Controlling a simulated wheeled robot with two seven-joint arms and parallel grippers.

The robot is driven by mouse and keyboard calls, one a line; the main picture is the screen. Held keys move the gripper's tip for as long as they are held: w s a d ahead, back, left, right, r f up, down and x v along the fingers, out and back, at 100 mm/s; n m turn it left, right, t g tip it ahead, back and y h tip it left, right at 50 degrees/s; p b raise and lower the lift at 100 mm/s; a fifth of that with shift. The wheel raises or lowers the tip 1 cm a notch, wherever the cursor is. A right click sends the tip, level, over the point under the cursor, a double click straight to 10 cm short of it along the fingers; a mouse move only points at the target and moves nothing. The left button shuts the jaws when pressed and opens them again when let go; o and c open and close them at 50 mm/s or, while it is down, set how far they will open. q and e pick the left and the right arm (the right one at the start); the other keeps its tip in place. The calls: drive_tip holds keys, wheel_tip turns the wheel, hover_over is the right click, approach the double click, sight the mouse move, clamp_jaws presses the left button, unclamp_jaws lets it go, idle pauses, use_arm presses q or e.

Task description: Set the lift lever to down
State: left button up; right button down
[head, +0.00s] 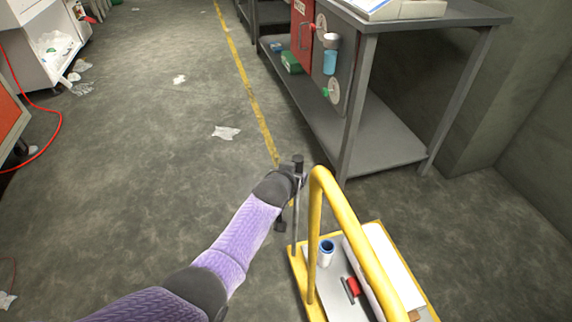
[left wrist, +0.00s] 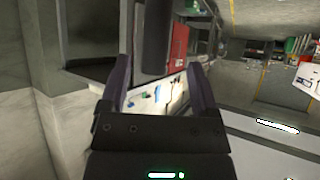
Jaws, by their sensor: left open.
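The lift lever (head: 296,215) looks like a thin grey rod with a black grip, standing about upright beside the yellow handle (head: 316,200) of a cart. My left gripper (head: 299,179) is at the lever's upper end, just left of the cart handle. In the left wrist view the dark grip (left wrist: 152,38) shows between the two spread fingers (left wrist: 162,84) of my left gripper. I cannot tell whether either finger touches it. The lever's lower end is partly hidden by the cart. My right gripper is not in view.
The cart's yellow-edged deck (head: 297,268) carries a white roll with a blue rim (head: 326,252), a red and black item (head: 352,287) and a long white box (head: 388,262). A metal workbench (head: 440,22) stands beyond. Paper scraps (head: 226,132) lie on the open floor at left.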

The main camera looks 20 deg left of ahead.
use_arm(q)
drive_tip(key=p+v, duration=0.2)
drive_tip(key=v, duration=0.2)
drive_tip(key=shift+a+f, duration=0.1)
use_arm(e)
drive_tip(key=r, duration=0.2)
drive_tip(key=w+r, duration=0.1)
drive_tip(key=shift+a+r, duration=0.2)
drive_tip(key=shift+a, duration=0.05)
